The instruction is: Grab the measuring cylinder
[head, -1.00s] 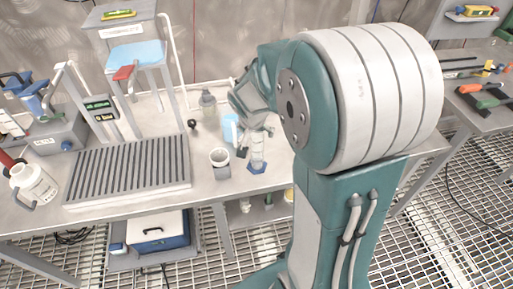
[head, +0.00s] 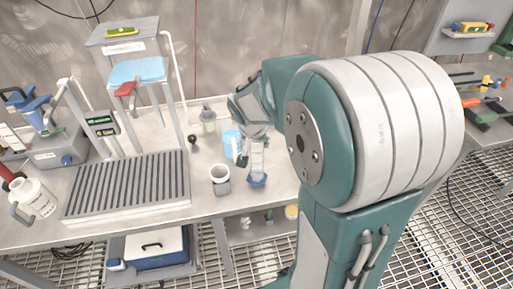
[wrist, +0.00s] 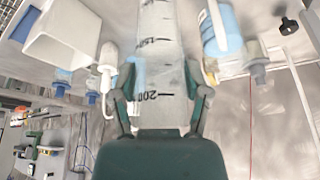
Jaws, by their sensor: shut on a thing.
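The measuring cylinder (head: 257,160) is clear, with a blue base (head: 257,181), and stands upright near the front edge of the steel bench. In the wrist view the cylinder (wrist: 160,50) runs up the middle, with 150 and 200 marks readable. My gripper (wrist: 162,92) is shut on it, one finger on each side. In the head view my gripper (head: 248,150) reaches the cylinder's upper part from behind and partly hides it. I cannot tell whether its base touches the bench.
A grey-white cup (head: 220,174) stands just left of the cylinder, and a light blue container (head: 232,142) behind it. A clear bottle (head: 208,120) is farther back. A ribbed rack (head: 125,187) fills the left bench. Some bare bench (head: 275,195) shows to the right.

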